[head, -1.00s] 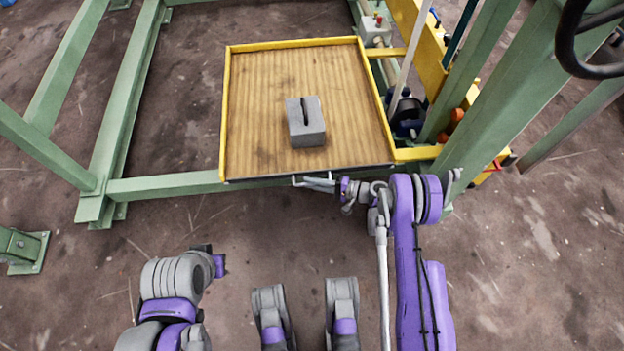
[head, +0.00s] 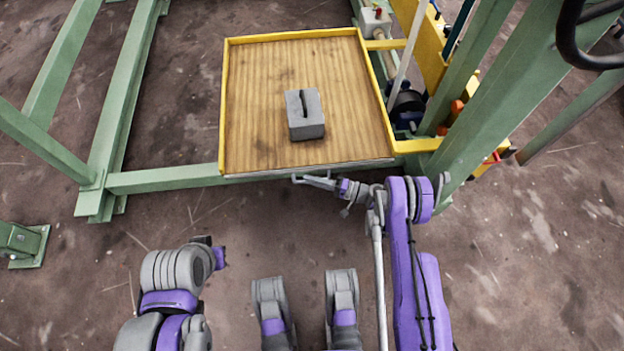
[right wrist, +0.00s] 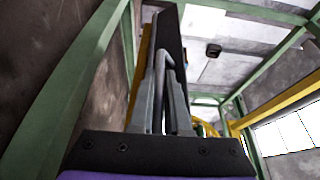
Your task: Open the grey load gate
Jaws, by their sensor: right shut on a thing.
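The grey load gate (head: 270,173) shows in the head view as a thin pale strip along the near edge of the wooden platform. In the right wrist view the gate (right wrist: 172,30) is a dark, narrow panel seen steeply from below. My right gripper (head: 318,181) is at the near edge of the platform. Its two grey fingers (right wrist: 163,75) are shut on a bent grey handle (right wrist: 166,50) on the gate. My left gripper (head: 219,257) hangs low at the lower left, apart from the platform; its jaws are not clear.
A grey slotted block (head: 305,122) stands on the wooden platform (head: 255,90), which has yellow rims. Green frame beams (head: 160,181) run below and beside it. A green post (head: 500,110) and yellow parts stand close on the right.

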